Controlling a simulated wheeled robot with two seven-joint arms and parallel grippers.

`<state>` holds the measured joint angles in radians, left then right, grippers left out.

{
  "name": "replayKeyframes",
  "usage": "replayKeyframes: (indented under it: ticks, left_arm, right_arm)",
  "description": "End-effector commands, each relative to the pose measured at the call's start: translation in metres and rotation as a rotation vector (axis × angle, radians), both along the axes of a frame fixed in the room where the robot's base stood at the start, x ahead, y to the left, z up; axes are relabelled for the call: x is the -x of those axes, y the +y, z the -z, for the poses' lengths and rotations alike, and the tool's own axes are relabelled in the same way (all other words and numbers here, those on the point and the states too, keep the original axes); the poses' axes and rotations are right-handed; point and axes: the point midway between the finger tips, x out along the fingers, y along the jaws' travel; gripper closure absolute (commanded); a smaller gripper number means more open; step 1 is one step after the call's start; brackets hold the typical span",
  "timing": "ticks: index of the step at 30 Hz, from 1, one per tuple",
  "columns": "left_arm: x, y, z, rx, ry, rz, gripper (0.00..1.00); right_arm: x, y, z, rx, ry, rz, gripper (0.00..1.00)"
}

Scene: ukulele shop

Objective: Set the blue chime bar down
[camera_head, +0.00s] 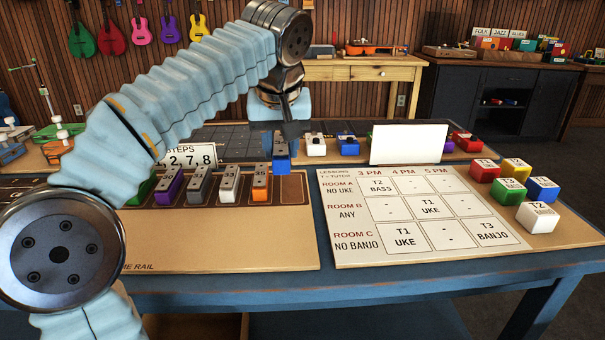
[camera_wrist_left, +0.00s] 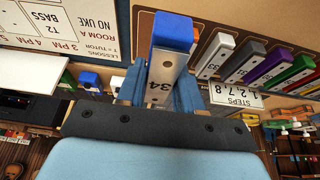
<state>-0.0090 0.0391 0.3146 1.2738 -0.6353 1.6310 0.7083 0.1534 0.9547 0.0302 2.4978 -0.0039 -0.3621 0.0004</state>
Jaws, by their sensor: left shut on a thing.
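The blue chime bar (camera_head: 281,157) is clasped between the fingers of my left gripper (camera_head: 285,132), at the far end of the chime rail board (camera_head: 225,245). In the left wrist view the bar (camera_wrist_left: 172,33) is blue at one end, with a silver plate marked 34 between the fingers. It is right of the orange bar (camera_head: 260,184), over or just behind the dark strip's right end (camera_head: 291,188), whose surface is bare. I cannot tell whether it touches the board. Purple (camera_head: 170,187) and grey (camera_head: 199,185) bars stand farther left. My right gripper is not in view.
A steps card (camera_head: 190,156) stands behind the bars. The lessons board (camera_head: 345,225) lies to the right, with several coloured blocks (camera_head: 541,188) at its right. A blank white card (camera_head: 408,144) and small blocks (camera_head: 316,145) stand behind. The rail board's front is clear.

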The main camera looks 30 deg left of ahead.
Motion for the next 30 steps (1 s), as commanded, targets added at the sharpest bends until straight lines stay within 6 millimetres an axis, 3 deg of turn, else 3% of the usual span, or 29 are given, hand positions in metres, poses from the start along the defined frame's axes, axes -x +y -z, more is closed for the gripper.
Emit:
replayKeyframes:
  ticks: [3, 6, 17, 22, 30]
  left_arm:
    - [-0.031, 0.009, 0.016, 0.001, 0.004, -0.001, 0.96]
    - [-0.044, 0.014, 0.036, 0.0, 0.002, 0.0, 0.96]
    - [-0.073, 0.023, 0.072, -0.001, 0.003, -0.001, 0.96]
    - [-0.073, 0.023, 0.098, -0.001, 0.001, 0.001, 0.96]
    - [-0.073, 0.022, 0.101, 0.0, -0.001, 0.0, 0.96]
  right_arm:
    - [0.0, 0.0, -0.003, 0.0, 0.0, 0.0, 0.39]
    - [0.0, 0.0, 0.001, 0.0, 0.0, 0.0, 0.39]
    - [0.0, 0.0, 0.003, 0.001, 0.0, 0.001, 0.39]
    - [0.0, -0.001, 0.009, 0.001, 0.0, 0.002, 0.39]
    - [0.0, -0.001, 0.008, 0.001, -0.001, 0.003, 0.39]
